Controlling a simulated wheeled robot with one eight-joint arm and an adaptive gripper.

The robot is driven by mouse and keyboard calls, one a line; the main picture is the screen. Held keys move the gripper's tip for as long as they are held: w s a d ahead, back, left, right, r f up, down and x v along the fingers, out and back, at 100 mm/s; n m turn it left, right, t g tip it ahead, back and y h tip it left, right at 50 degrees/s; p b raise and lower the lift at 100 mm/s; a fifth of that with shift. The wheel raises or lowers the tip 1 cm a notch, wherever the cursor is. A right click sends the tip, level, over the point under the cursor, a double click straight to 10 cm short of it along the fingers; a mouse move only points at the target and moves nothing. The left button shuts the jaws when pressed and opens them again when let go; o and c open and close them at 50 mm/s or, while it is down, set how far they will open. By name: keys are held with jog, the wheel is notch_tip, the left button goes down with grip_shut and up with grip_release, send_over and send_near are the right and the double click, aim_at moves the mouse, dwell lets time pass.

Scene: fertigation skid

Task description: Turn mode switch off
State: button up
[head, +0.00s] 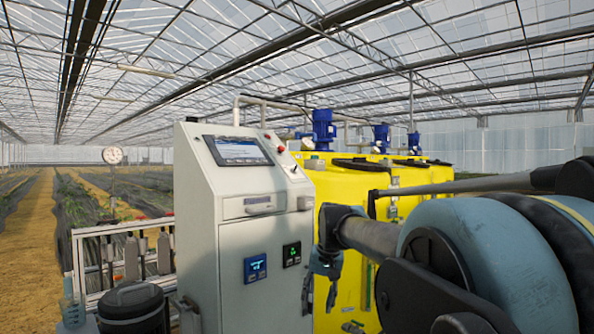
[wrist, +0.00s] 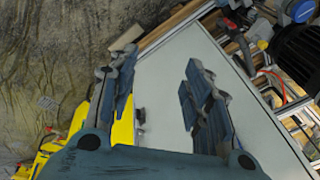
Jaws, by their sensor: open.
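The control cabinet (head: 240,288) is pale grey, with a touchscreen (head: 238,151) on its sloping top. Small controls (head: 293,168) sit right of the screen, with a red button (head: 281,148) above them. I cannot tell which control is the mode switch. My gripper (head: 320,290) hangs fingers down beside the cabinet's right edge, in front of the yellow tank. In the wrist view my gripper (wrist: 160,92) is open and empty, its two fingers apart over a pale flat panel (wrist: 165,65). A small dark fitting (wrist: 140,114) shows between the fingers.
Yellow tanks (head: 345,190) with blue motors (head: 323,127) stand behind the cabinet on the right. A blue display (head: 255,268) and a green-lit one (head: 291,254) are on the cabinet front. A dark canister (head: 131,305) and a pipe rack (head: 120,250) stand at left.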

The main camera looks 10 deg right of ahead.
jog(key=w+r+m+y, duration=0.2)
jog(key=w+r+m, duration=0.1)
jog(key=w+r, duration=0.8)
notch_tip(320, 180, up, 35)
jog(key=m+t+y, duration=0.4)
jog(key=m+t, duration=0.1)
jog(key=m, duration=0.8)
send_over(296, 166)
jog(key=s+d, duration=0.9)
jog(key=d, duration=0.1)
jog(key=x, duration=1.6)
jog(key=shift+a+f, duration=0.15)
jog(key=shift+f, duration=0.05)
jog(key=c, duration=1.1)
jog(key=shift+o, duration=0.2)
jog(key=shift+a+g, duration=0.25)
jog(key=shift+g, duration=0.05)
jog(key=shift+d, duration=0.25)
